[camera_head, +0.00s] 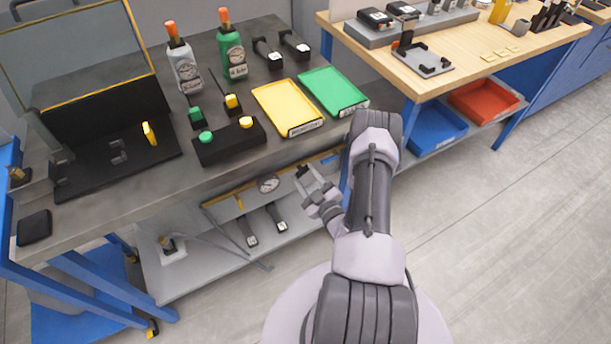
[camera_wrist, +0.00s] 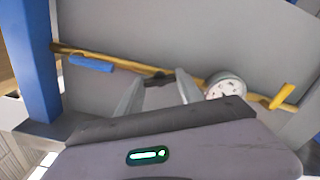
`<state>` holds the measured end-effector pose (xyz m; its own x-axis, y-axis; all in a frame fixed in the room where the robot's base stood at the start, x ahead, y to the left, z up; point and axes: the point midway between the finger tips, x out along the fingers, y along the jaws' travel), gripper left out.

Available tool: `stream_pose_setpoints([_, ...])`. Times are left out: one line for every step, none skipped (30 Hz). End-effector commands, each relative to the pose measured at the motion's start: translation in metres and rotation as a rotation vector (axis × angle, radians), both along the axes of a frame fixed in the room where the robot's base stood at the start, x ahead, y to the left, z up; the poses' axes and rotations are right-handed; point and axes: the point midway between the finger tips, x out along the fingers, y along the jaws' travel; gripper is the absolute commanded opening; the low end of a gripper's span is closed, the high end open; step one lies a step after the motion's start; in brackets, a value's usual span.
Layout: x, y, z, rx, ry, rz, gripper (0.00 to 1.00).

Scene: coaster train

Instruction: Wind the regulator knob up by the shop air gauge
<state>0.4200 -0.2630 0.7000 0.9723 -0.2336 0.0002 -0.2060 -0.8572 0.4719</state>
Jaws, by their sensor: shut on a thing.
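The air gauge (camera_head: 268,184) is a round white dial on a yellow pipe under the bench's front edge. It also shows in the wrist view (camera_wrist: 225,86), just right of my fingers. The regulator knob (camera_wrist: 157,79) is a small dark piece on the same pipe, left of the gauge in the wrist view. My gripper (camera_head: 304,176) reaches under the bench edge beside the gauge. In the wrist view my gripper (camera_wrist: 158,88) has one finger on each side of the knob and is shut on it. The fingers and palm hide part of the knob, and its turn angle cannot be read.
A blue handle (camera_wrist: 91,63) and a yellow handle (camera_wrist: 283,96) sit along the pipe. Yellow (camera_head: 287,107) and green (camera_head: 333,92) trays lie on the bench. Open floor lies to the right.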

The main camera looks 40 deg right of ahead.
Motion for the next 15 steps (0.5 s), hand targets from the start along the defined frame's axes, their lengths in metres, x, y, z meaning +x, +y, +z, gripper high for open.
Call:
stream_pose_setpoints([0.0013,-0.0012,0.0019,0.017,-0.009,0.0,0.03])
stream_pose_setpoints([0.0013,-0.0012,0.0019,0.031,-0.012,0.0,0.03])
stream_pose_setpoints([0.0013,-0.0012,0.0019,0.048,-0.016,0.0,0.03])
stream_pose_setpoints([0.0013,-0.0012,0.0019,0.058,-0.019,0.001,0.03])
stream_pose_setpoints([0.0012,-0.0013,0.002,0.068,-0.022,0.001,0.03])
stream_pose_setpoints([0.0012,-0.0013,0.002,0.081,-0.025,0.001,0.03])
stream_pose_setpoints([0.0012,-0.0013,0.002,0.088,-0.027,0.001,0.03])
stream_pose_setpoints([0.0012,-0.0013,0.002,0.095,-0.028,0.001,0.03])
stream_pose_setpoints([0.0012,-0.0013,0.002,0.104,-0.03,0.001,0.03])
stream_pose_setpoints([0.0012,-0.0013,0.002,0.11,-0.032,0.001,0.03])
stream_pose_setpoints([0.0012,-0.0013,0.002,0.113,-0.033,0.001,0.03])
stream_pose_setpoints([0.0012,-0.0013,0.002,0.117,-0.034,0.001,0.03])
stream_pose_setpoints([0.0012,-0.0013,0.0021,0.12,-0.034,0.001,0.03])
stream_pose_setpoints([0.0012,-0.0013,0.0021,0.122,-0.035,0.001,0.03])
stream_pose_setpoints([0.0012,-0.0013,0.0021,0.124,-0.035,0.001,0.03])
